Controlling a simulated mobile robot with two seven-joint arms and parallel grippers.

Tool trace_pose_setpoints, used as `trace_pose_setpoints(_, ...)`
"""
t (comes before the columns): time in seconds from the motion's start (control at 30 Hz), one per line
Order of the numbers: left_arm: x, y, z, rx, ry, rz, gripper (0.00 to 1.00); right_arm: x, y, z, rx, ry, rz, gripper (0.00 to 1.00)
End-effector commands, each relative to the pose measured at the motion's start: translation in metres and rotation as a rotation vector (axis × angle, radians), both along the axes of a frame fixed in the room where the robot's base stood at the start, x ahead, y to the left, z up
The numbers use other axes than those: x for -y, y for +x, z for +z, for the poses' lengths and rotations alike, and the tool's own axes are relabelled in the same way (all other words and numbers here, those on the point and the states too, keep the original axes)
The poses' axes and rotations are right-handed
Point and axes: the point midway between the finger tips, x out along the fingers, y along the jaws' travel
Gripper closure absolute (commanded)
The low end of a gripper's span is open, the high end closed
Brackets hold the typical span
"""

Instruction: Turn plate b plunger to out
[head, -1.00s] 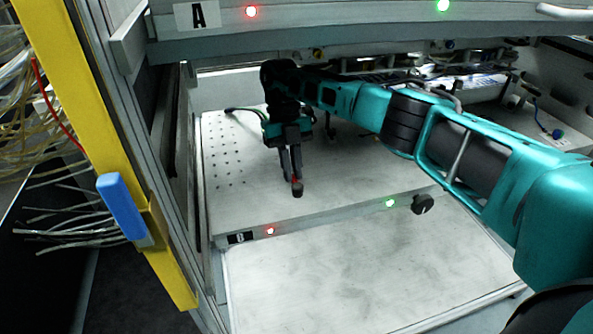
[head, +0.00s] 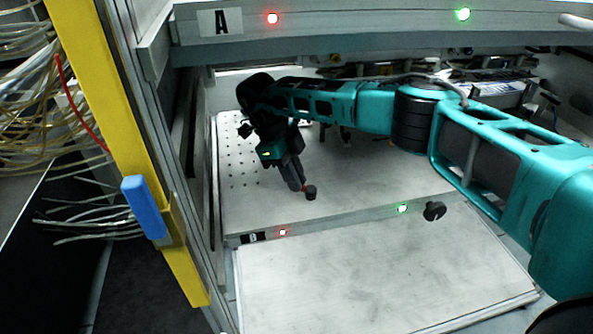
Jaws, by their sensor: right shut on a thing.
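Plate b (head: 350,180) is the pale lower plate with a black label and red and green lights on its front edge. The plate b plunger (head: 310,192) shows as a small black knob with a bit of red beside it, just above the plate's front edge. My right gripper (head: 301,186) reaches down from the upper left, slanted, with its fingers shut at this knob. The fingers hide part of the plunger, so how far out it stands is unclear. My left gripper is not in view.
A larger black knob (head: 434,211) sits at the front edge, right of the green light. Shelf A (head: 350,25) overhangs above. A yellow post (head: 125,150) with a blue block (head: 143,207) and loose cables (head: 60,85) stand at left. A bare pale panel (head: 380,275) lies in front.

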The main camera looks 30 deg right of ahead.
Motion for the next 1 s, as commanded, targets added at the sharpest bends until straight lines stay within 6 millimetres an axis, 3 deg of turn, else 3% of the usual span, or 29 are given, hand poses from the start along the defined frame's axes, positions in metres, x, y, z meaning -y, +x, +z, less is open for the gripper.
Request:
trace_pose_setpoints(0.3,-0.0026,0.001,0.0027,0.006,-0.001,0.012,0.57,-0.0024,-0.0035,0.0,-0.002,-0.001,0.116,1.0)
trace_pose_setpoints(0.83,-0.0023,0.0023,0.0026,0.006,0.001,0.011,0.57,-0.0027,-0.0041,-0.0007,-0.003,-0.001,0.137,1.0)
trace_pose_setpoints(0.87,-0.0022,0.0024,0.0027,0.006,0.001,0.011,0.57,-0.0027,-0.0041,-0.0007,-0.003,-0.001,0.137,0.85)
trace_pose_setpoints(1.0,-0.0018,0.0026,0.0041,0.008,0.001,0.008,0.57,-0.0029,-0.004,-0.0006,-0.002,-0.001,0.136,0.72)
